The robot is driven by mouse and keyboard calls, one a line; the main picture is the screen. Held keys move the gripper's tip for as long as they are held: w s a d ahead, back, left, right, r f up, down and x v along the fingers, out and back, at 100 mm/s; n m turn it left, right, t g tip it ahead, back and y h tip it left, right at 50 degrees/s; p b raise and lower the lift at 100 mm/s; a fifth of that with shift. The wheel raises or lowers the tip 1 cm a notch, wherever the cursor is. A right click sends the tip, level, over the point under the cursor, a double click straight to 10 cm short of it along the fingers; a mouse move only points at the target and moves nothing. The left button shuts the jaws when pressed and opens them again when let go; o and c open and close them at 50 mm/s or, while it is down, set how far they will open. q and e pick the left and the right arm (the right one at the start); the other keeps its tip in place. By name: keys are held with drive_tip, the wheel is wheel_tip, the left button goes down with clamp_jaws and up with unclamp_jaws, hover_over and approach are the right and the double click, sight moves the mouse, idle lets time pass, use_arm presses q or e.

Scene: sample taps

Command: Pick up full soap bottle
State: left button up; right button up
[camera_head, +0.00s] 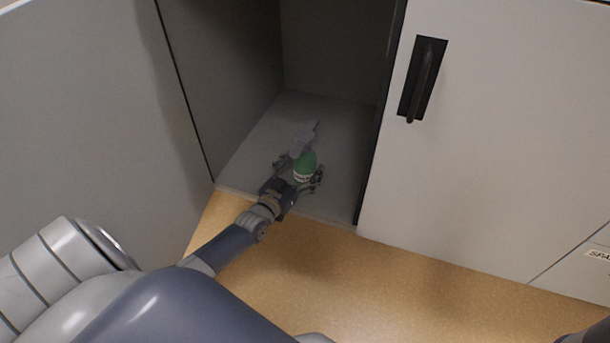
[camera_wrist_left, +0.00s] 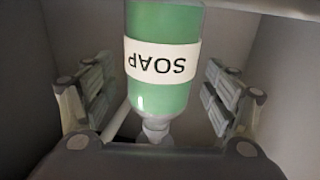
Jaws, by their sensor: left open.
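A green soap bottle (camera_head: 305,166) with a white label stands on the floor of an open cabinet in the head view. In the left wrist view the bottle (camera_wrist_left: 163,85) shows upside down, with "SOAP" on its label, and sits between the fingers. My left gripper (camera_head: 298,174) reaches into the cabinet with its fingers spread on both sides of the bottle. In the left wrist view the fingers (camera_wrist_left: 160,95) stand apart from the bottle, with a gap on each side. My right gripper does not show in either view.
The cabinet floor (camera_head: 340,150) is otherwise mostly bare. Cabinet walls stand close on both sides. A closed white door (camera_head: 500,140) with a dark handle (camera_head: 422,80) is to the right. An open door panel (camera_head: 90,110) is at the left.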

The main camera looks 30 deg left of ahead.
use_arm(q)
drive_tip(key=shift+w, duration=0.75)
drive_tip(key=c, duration=1.3)
drive_tip(key=shift+r, duration=0.15)
drive_tip(key=c, duration=0.3)
drive_tip(key=shift+r, duration=0.15)
